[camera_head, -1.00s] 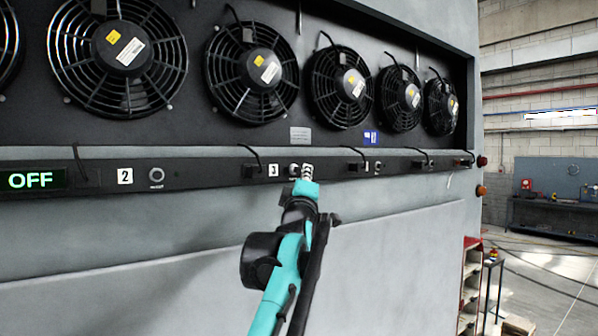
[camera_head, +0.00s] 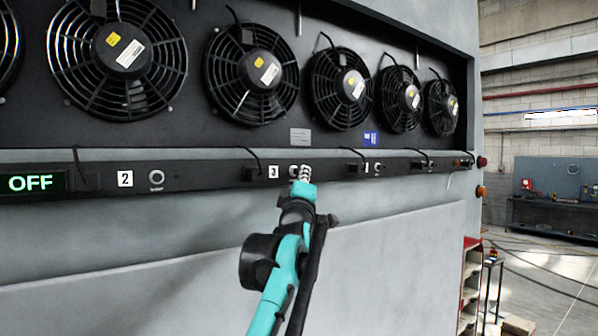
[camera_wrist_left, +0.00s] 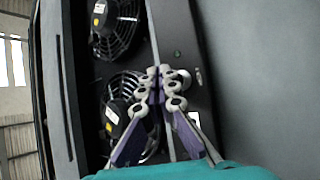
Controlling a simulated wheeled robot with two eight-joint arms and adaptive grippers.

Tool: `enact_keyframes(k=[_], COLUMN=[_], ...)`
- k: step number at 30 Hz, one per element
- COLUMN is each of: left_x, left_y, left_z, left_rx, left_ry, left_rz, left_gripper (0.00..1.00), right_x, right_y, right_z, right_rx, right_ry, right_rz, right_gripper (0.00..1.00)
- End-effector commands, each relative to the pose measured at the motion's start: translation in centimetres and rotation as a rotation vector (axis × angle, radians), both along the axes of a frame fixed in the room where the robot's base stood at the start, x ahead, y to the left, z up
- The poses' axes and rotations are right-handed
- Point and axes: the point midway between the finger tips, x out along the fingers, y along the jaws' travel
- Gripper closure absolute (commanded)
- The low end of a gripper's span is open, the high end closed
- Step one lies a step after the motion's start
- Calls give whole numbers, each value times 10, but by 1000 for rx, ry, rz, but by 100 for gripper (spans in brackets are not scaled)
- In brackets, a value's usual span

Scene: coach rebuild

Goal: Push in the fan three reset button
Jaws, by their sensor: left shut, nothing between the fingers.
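The fan three reset button (camera_head: 294,169) is a small round button on the dark strip below the fans, just right of the white "3" label (camera_head: 273,172). My left gripper (camera_head: 304,172) is shut and empty, with its fingertips at the strip, overlapping the button's right side in the head view. I cannot tell whether they touch it. My right gripper is not in view.
Several black caged fans sit in the recess above the strip, one of them (camera_head: 252,72) above the "3" label. A lit "OFF" display (camera_head: 31,183) and the fan two button (camera_head: 157,176) are to the left. The grey panel (camera_head: 150,260) below is flat and clear.

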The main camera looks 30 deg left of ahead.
Motion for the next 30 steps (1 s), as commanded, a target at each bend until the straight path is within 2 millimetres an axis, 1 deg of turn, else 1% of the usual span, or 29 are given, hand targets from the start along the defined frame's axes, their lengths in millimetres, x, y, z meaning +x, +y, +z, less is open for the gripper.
enact_keyframes(k=[13, 30], left_x=[0, 3], left_y=[1, 8], left_z=[0, 0], left_rx=[0, 0], left_ry=[0, 0], left_rz=[0, 1], left_gripper=[100, 100], right_x=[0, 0], right_y=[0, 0], right_z=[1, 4], right_rx=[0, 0], right_ry=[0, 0], right_rz=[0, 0], right_gripper=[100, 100])
